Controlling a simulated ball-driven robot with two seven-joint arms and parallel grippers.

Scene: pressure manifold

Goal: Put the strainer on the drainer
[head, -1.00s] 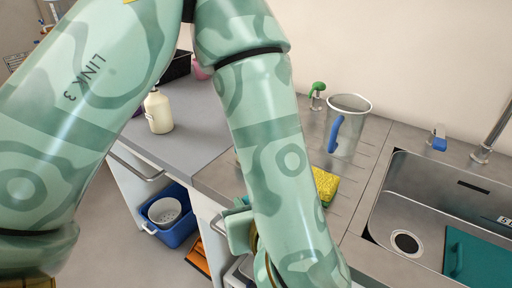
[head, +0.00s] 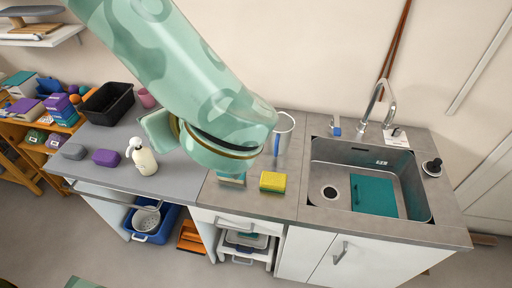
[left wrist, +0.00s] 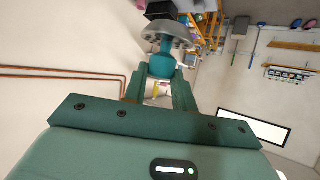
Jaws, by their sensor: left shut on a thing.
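In the left wrist view my left gripper (left wrist: 161,82) is shut on the teal handle of the strainer (left wrist: 168,34). The strainer's grey, speckled, dome-shaped metal part shows beyond the fingertips, against the wall and a far shelf. In the head view my left arm crosses the counter from the top and hides its fingertips and the strainer. The steel drainer (head: 294,170) lies left of the sink (head: 330,165), partly behind my arm.
A pump bottle (head: 143,158) and a black bin (head: 107,103) stand on the left counter. A pale colander (head: 147,218) sits in a blue tub (head: 165,228) below.

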